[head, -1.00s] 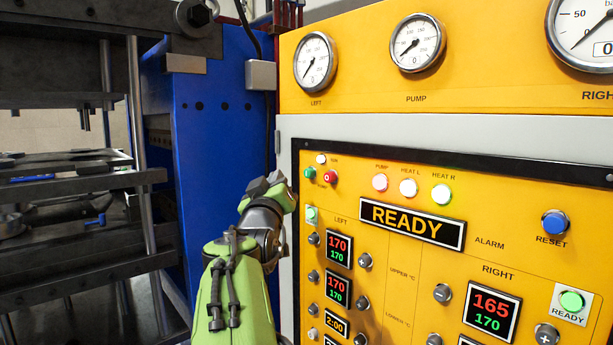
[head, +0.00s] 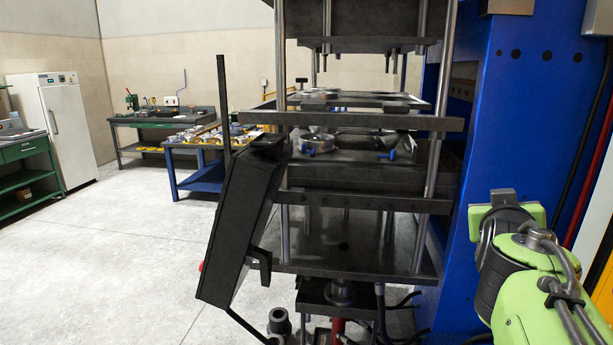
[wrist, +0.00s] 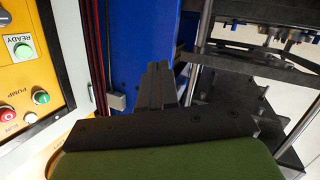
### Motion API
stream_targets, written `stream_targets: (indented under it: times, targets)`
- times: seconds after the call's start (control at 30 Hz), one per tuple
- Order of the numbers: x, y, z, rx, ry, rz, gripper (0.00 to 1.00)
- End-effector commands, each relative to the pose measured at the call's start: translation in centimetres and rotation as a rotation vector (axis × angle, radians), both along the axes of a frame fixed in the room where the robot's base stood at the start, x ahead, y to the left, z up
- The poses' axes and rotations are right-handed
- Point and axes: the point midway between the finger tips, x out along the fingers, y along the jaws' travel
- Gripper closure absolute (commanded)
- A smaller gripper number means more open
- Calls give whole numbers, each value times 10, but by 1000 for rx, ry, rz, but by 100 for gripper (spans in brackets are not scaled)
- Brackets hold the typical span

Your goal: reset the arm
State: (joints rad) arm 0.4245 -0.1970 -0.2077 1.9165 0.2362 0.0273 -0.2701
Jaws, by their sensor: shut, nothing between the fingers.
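My gripper (wrist: 153,85) shows in the wrist view, its two dark fingers together and empty. It points toward the blue press frame (wrist: 135,40), apart from the panel as far as the view shows. In the head view, my green arm is at the lower right in front of the blue frame (head: 530,110); its fingers cannot be made out there. The yellow control panel (wrist: 15,90) is at the left of the wrist view, with a lit green READY button (wrist: 22,51), a green button (wrist: 41,97) and a red button (wrist: 23,134).
The open press with dark platens (head: 365,120) stands mid-view, with a tilted black box (head: 240,225) at its left side. A blue table (head: 205,180), a green bench (head: 150,120) and a white cabinet (head: 60,115) stand behind. The floor (head: 130,270) at left is clear.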

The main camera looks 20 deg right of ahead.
Motion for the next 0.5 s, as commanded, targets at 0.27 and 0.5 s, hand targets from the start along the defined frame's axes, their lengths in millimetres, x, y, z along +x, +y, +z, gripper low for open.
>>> stream_targets:
  times: [0.27,0.5]
  targets:
    - [-30,209,-121,425,323,440,100]
    - [-123,304,-202,570,670,623,100]
